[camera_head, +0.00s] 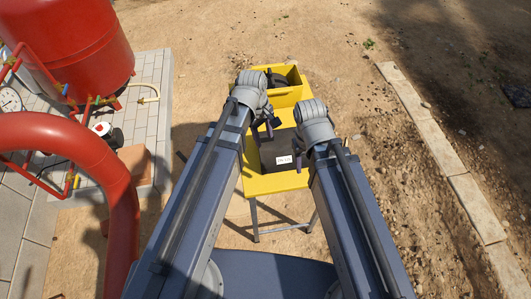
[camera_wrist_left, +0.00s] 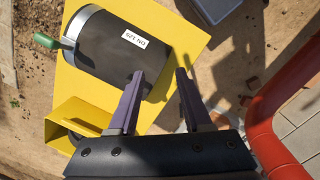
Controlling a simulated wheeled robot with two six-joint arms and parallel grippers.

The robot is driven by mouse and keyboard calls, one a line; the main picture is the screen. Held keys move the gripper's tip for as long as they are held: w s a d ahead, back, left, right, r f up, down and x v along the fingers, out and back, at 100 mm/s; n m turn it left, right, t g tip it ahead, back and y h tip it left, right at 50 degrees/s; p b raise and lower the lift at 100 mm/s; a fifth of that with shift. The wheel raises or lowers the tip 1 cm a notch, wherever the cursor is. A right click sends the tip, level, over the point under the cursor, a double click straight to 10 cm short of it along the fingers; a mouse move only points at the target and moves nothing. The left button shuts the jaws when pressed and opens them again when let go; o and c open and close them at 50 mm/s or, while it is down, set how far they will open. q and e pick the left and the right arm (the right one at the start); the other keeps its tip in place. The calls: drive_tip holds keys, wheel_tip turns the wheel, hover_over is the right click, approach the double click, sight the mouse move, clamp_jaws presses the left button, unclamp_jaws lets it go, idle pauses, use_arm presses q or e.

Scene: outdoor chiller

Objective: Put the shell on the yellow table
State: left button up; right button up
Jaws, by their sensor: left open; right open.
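The shell, a dark grey cylinder with a white label (camera_head: 284,160), is on the yellow table (camera_head: 270,184), partly hidden between my arms in the head view. In the left wrist view the shell (camera_wrist_left: 108,52) lies on its side over the yellow tabletop (camera_wrist_left: 187,35), with a "DN 125" label. My left gripper (camera_wrist_left: 160,73) is open and empty; one finger overlaps the shell's edge in that view, and contact cannot be told. In the head view my left gripper (camera_head: 263,130) is at the shell's far left. My right gripper (camera_head: 303,158) is open at its right side.
A yellow open box (camera_head: 288,96) with a dark item inside stands at the table's far end. A green piece (camera_wrist_left: 45,40) shows at the shell's end. A red tank (camera_head: 75,45) and red pipe (camera_head: 85,150) stand left. Bare ground lies right, before a stone kerb (camera_head: 440,150).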

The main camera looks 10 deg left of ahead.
use_arm(q)
drive_tip(key=s+d+m+y, duration=0.2)
drive_tip(key=s+m, duration=0.6)
drive_tip(key=m, duration=0.6)
drive_tip(key=shift+s+y, duration=0.3)
drive_tip(key=shift+s, duration=0.05)
drive_tip(key=shift+d, duration=0.1)
wheel_tip(320, 180, down, 5)
drive_tip(key=b, duration=0.4)
drive_tip(key=shift+r, duration=0.2)
